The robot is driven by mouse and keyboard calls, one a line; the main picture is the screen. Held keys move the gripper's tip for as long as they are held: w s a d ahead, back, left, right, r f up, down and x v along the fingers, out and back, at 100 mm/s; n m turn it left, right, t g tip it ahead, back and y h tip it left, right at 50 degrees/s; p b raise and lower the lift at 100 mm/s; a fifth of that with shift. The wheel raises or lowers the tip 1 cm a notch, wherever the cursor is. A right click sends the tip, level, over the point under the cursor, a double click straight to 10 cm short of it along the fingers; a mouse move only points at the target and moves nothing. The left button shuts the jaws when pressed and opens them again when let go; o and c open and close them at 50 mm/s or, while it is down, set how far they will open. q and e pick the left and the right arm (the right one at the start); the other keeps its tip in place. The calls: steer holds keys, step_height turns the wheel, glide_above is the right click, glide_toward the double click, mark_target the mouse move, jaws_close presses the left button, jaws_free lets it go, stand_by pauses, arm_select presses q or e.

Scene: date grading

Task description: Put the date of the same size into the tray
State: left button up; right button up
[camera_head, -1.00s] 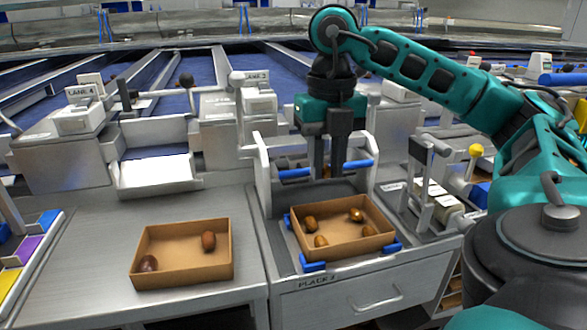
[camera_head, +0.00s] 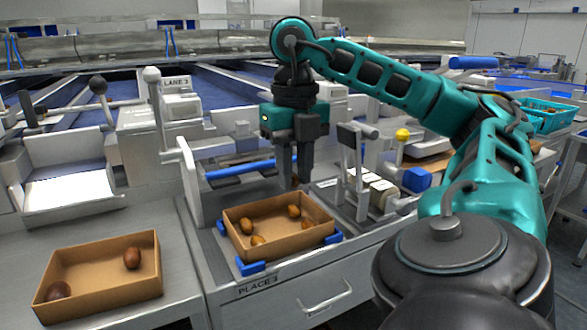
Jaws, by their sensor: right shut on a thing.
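My right gripper (camera_head: 295,181) points down just behind the back edge of the cardboard tray (camera_head: 279,249) at PLACE 3. It is shut on a small brown date (camera_head: 296,180), mostly hidden between the fingertips. In that tray lie several golden-brown dates, among them one at the left (camera_head: 246,225), one near the front (camera_head: 257,240) and one toward the back right (camera_head: 294,211). A second cardboard tray (camera_head: 108,301) at the left holds two darker, reddish-brown dates, one at its right (camera_head: 132,258) and one at its front left corner (camera_head: 58,291). My left gripper is out of view.
Blue corner clips (camera_head: 250,268) hold the PLACE 3 tray. A blue bar (camera_head: 240,168) crosses behind it. Upright handles and a yellow knob (camera_head: 402,135) stand to the right. Bare metal worktop lies between the two trays.

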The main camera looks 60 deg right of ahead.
mark_target(295, 177)
steer(key=shift+f, duration=0.1)
stand_by(0.3)
steer(key=shift+f+b, duration=1.55)
steer(key=shift+f, duration=0.05)
steer(key=shift+f+b, duration=1.5)
steer(key=shift+f, duration=0.15)
stand_by(0.4)
steer(key=o, duration=0.8)
steer(key=shift+c, duration=0.2)
